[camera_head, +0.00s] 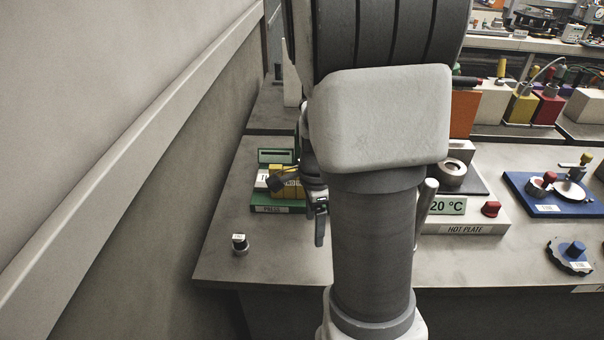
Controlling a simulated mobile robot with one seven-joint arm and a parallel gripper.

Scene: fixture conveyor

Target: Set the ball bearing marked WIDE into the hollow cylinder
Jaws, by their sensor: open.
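My gripper (319,207) shows only in part beside the left edge of my arm, at the right end of the press, and is open. I see nothing held between its jaws. I cannot make out a bearing marked WIDE. A metal ring-shaped piece (452,173) with a round opening sits on the hot plate (473,229), partly behind my arm; I cannot tell whether it is a bearing or the hollow cylinder. A small dark cylindrical piece with a white label (240,244) stands at the table's left front; its label is too small to read.
A green-based press (277,209) with yellow blocks stands left of my arm. Blue fixtures (549,194) and a dark round knobbed piece (571,254) are at the right. A wall (130,190) runs along the left. The grey table (225,270) is bare around the small labelled piece.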

